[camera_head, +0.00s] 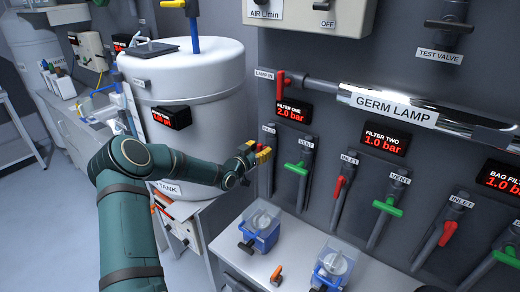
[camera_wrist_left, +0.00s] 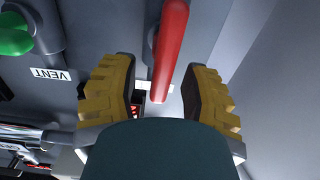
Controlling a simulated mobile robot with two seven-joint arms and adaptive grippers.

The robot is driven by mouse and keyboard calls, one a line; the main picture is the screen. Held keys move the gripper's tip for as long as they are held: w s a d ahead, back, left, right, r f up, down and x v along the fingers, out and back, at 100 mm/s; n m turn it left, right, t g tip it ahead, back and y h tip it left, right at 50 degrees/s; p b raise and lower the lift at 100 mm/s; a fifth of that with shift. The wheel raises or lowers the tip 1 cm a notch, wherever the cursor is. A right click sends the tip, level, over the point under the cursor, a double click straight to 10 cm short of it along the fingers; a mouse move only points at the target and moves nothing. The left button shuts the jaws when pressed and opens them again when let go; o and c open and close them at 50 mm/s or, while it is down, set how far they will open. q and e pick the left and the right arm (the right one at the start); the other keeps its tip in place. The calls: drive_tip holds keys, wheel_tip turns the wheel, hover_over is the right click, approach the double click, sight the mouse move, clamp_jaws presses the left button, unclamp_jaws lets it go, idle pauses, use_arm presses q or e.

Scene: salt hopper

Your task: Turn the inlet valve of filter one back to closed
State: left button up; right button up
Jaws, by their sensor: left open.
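The inlet valve of filter one has a red handle (camera_wrist_left: 168,48), which shows in the left wrist view running from the top edge down into the space between my fingers. In the head view my gripper mostly hides this handle, below the INLET label (camera_head: 269,129). My left gripper (camera_head: 258,153) is open, with yellow fingers on either side of the handle; it also shows in the left wrist view (camera_wrist_left: 158,82). Gaps show on both sides, so no grip is visible. The filter one display (camera_head: 293,112) reads 2.0 bar. My right gripper is not in view.
Filter one's green vent handle (camera_head: 297,168) is close to the right of my gripper. Filter two's red inlet handle (camera_head: 339,187) and green vent handle (camera_head: 388,208) are farther right. A white tank (camera_head: 205,85) stands left. Blue containers (camera_head: 259,228) stand on the bench below.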

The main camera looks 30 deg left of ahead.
use_arm(q)
clamp_jaws()
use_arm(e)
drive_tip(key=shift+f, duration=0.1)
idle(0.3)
